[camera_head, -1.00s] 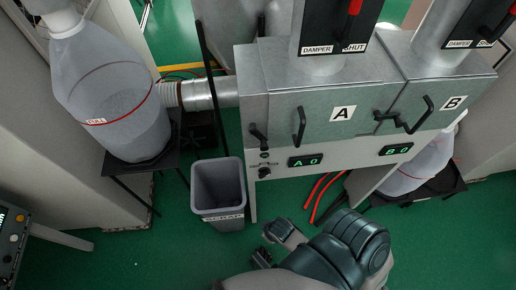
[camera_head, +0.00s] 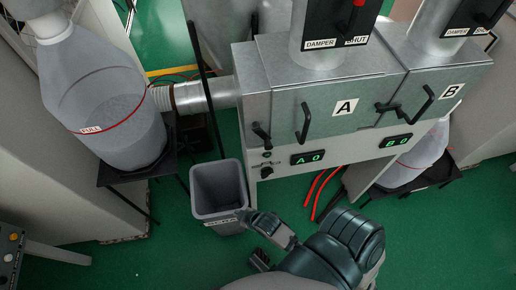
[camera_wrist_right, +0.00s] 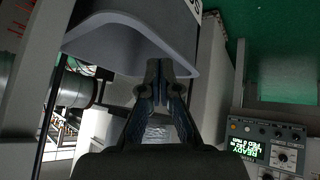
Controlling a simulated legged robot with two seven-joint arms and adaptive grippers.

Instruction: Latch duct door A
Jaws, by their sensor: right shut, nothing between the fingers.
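Duct door A (camera_head: 325,119) is the grey metal panel with the "A" label on the front of the metal duct box. It looks closed against the box. A black pull handle (camera_head: 304,123) stands on its left part. A black latch lever (camera_head: 261,135) sits on the box left of the door, tilted; I cannot tell whether it is engaged. My right gripper (camera_head: 255,238) is low in front of the box, beside the grey scrap bin, apart from door and lever. In the right wrist view its fingers (camera_wrist_right: 160,78) are together and empty. My left gripper is out of view.
The scrap bin (camera_head: 219,186) stands close left of my right gripper; its rim (camera_wrist_right: 130,25) fills the upper wrist view. Door B (camera_head: 433,91) adjoins at right, with a black latch (camera_head: 388,107) between doors. A full bag (camera_head: 104,95) hangs at left. Red hoses (camera_head: 320,190) lie below.

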